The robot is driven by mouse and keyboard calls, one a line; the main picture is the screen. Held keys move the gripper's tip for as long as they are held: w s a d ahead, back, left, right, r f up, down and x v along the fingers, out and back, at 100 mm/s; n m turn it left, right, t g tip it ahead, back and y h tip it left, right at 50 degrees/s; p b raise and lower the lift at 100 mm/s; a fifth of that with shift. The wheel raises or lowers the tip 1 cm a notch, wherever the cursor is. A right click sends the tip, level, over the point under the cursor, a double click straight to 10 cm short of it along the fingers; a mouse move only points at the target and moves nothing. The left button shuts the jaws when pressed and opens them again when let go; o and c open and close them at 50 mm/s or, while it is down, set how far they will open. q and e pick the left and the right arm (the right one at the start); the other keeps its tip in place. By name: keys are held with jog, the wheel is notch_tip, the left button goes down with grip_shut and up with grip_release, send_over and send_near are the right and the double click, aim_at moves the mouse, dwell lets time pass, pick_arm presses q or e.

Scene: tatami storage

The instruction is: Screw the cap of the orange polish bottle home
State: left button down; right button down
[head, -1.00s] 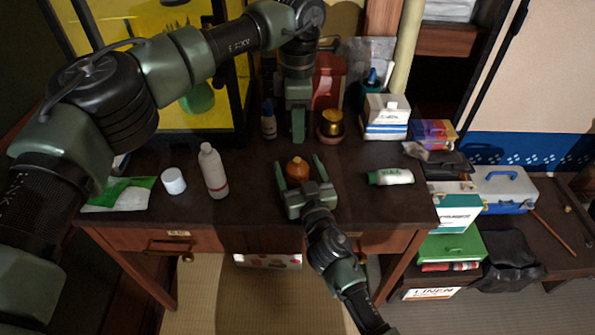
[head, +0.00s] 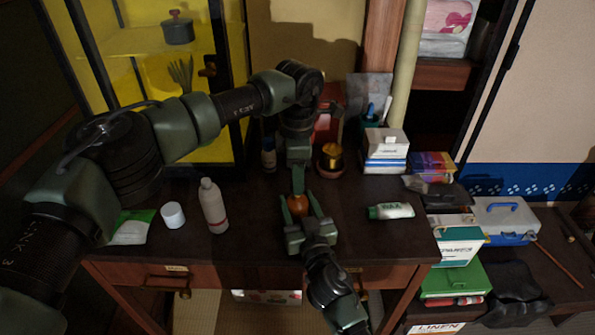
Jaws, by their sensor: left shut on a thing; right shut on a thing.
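The orange polish bottle (head: 298,206) stands on the dark desk (head: 350,240), near the middle. My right gripper (head: 299,203) comes from the front and is shut on the bottle's body, one finger on each side. My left gripper (head: 298,184) comes down from above, with its fingertips at the top of the bottle. It is shut on the cap, which its fingers hide. I cannot tell how far down the cap sits on the neck.
A white bottle (head: 213,206) and a white jar (head: 172,215) stand to the left. A green-and-white tube (head: 391,211) lies to the right. White boxes (head: 386,149) are at the back right.

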aim_at(297, 204)
dwell(0.4)
pick_arm(q)
jog(key=shift+f, duration=0.85)
jog(key=shift+f, duration=0.55)
jog(key=m, duration=1.9)
jog(key=shift+m, duration=0.3)
jog(key=m, duration=0.6)
